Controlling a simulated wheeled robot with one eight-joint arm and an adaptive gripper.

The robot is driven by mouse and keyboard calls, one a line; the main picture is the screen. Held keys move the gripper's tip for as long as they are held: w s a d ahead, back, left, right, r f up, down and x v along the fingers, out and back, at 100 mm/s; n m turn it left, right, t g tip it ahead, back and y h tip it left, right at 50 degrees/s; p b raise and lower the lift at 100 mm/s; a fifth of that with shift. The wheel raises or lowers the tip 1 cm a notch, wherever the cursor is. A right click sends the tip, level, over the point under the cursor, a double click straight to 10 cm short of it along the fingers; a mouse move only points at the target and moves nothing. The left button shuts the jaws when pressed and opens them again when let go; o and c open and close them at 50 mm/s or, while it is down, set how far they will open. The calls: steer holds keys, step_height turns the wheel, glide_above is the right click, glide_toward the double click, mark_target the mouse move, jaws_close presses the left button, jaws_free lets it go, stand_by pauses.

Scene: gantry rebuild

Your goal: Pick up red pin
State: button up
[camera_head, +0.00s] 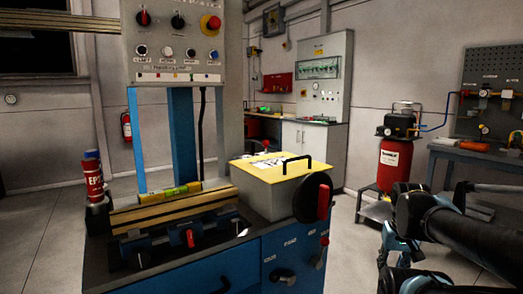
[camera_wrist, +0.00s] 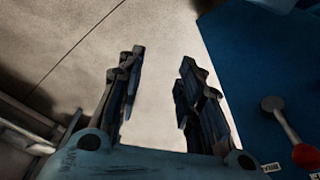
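I cannot tell for certain which thing is the red pin. A small red upright piece (camera_head: 190,238) shows at the front of the clamp on the blue machine. A red handle (camera_head: 323,203) sits on the black wheel at the machine's right side, with a small red knob (camera_head: 325,241) below it. In the wrist view a red ball knob (camera_wrist: 306,156) on a grey lever shows at the lower right, outside the fingers. My gripper (camera_wrist: 158,90) is open and empty, its fingers apart over bare floor. In the head view my arm is at the right, clear of the machine.
The blue machine (camera_head: 225,265) has a control panel (camera_head: 172,45) above and a yellow-topped box (camera_head: 265,190) on it. A red can (camera_head: 93,180) stands at its left. A red compressor tank (camera_head: 393,162) and a workbench (camera_head: 460,152) stand behind my arm. Floor is free between.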

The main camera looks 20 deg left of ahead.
steer(key=o, duration=0.4)
steer(key=shift+s+r, duration=0.1)
steer(key=shift+r, duration=0.05)
steer(key=w+a+r+n+y, duration=0.1)
steer(key=w+a+r+n, duration=0.3)
steer(key=r, duration=0.4)
steer(key=w+a+r+n+t+y, duration=0.1)
steer(key=w+a+r+n, duration=0.1)
steer(key=w+a+r, duration=0.4)
steer(key=w+a+r+n, duration=0.3)
steer(key=w+r, duration=0.3)
steer(key=r, duration=0.3)
steer(key=w+a+r+n+y, duration=0.2)
steer(key=w+a+r+n, duration=0.3)
steer(key=a+r, duration=0.6)
steer(key=w+a+r+n+y, duration=0.1)
steer(key=w+a+r+n, duration=0.6)
steer(key=a, duration=0.6)
steer(key=m, duration=0.2)
glide_above(266, 147)
steer(key=d, duration=0.3)
step_height(266, 147, down, 9)
steer(key=shift+w+a+f, duration=0.2)
steer(key=shift+a+f, duration=0.65)
steer(key=shift+f, duration=0.2)
steer(key=shift+w+a+f, duration=0.15)
steer(key=shift+a+f, duration=0.65)
steer(key=shift+f, duration=0.25)
